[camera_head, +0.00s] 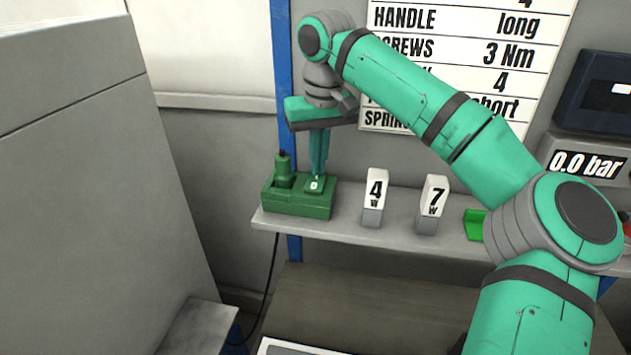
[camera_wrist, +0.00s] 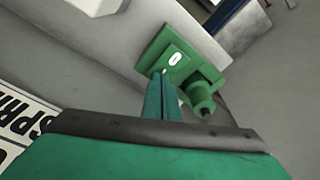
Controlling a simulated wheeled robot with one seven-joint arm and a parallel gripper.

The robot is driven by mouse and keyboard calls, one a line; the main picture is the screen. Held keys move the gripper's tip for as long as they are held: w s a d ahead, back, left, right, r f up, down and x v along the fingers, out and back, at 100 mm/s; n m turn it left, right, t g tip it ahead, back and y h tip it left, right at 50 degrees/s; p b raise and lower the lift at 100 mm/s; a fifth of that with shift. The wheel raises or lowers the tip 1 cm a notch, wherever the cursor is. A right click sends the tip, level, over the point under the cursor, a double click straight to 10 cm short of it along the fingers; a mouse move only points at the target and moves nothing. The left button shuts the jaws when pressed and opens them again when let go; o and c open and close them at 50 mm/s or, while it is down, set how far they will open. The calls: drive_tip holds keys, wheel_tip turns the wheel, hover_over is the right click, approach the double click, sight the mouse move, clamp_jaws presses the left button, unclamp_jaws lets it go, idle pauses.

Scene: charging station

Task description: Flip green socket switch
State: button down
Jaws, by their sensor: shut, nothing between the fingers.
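The green socket (camera_head: 297,207) sits at the left end of the grey shelf. A green plug (camera_head: 283,170) stands upright in its left part. The switch (camera_head: 316,185), with a white mark, is on the right part of its top. My gripper (camera_head: 317,172) points down with its fingers shut and empty, their tips right at the switch. In the wrist view the socket (camera_wrist: 186,62) shows with the white-marked switch (camera_wrist: 175,59) just beyond the shut fingertips (camera_wrist: 164,76), and the plug (camera_wrist: 202,100) at the right. I cannot tell whether the tips touch the switch.
On the shelf (camera_head: 340,225), right of the socket, stand blocks marked 4 W (camera_head: 374,197) and 7 W (camera_head: 432,203), then a bright green piece (camera_head: 474,224). A blue post (camera_head: 283,80) and a label board (camera_head: 455,60) are behind. A black cable (camera_head: 272,280) hangs below.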

drive_tip(key=shift+f, duration=0.1)
wheel_tip(320, 180, up, 7)
idle(1.0)
